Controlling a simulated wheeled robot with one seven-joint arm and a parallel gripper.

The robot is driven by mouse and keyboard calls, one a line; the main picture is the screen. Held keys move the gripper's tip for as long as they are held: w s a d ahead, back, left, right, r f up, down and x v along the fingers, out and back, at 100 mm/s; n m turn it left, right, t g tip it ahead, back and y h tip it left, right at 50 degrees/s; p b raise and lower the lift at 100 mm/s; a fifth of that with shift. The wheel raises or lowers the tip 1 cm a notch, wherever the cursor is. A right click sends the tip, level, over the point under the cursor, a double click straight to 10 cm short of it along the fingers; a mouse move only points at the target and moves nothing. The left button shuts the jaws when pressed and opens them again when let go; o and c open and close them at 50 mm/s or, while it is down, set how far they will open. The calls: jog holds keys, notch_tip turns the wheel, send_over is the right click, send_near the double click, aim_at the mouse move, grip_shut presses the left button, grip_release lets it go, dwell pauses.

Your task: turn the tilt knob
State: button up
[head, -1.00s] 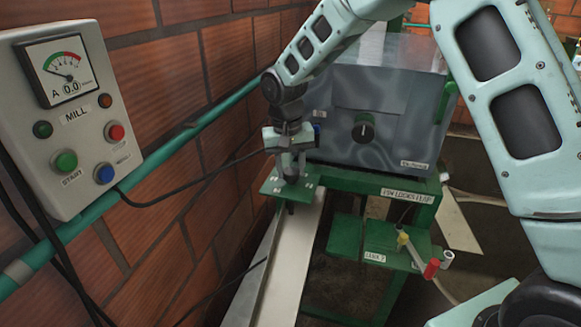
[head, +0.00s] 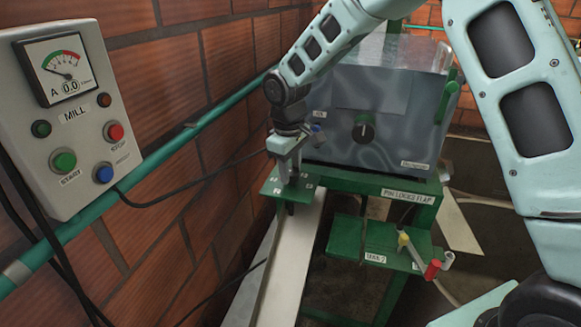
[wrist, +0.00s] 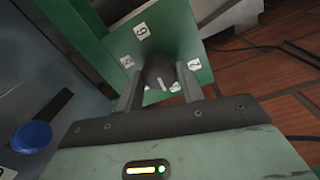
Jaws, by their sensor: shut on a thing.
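The tilt knob (wrist: 160,70) is a dark round knob with a white mark, on a green plate (wrist: 175,30) with white number labels. In the wrist view my gripper (wrist: 159,80) has one finger on each side of the knob and is shut on it. In the head view my gripper (head: 289,168) points down at the small green plate (head: 271,187) beside the brick wall. The knob itself is hidden there behind the fingers.
A grey metal box (head: 400,95) with its own black dial (head: 363,129) stands behind and right of my gripper. A mill control panel (head: 85,110) hangs on the left wall. A pale channel (head: 290,260) runs below the plate.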

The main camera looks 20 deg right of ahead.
jog(key=shift+w+r+n, duration=0.1)
jog(key=shift+n, duration=0.5)
jog(key=o, duration=1)
jog(key=r+b, duration=0.1)
jog(key=r, duration=0.4)
jog(key=r+b, duration=0.1)
jog(key=r, duration=0.5)
jog(key=s+r+b, duration=0.1)
jog(key=r+b, duration=0.1)
jog(key=r, duration=0.4)
jog(key=shift+a+r, duration=0.15)
jog(key=shift+a, duration=0.25)
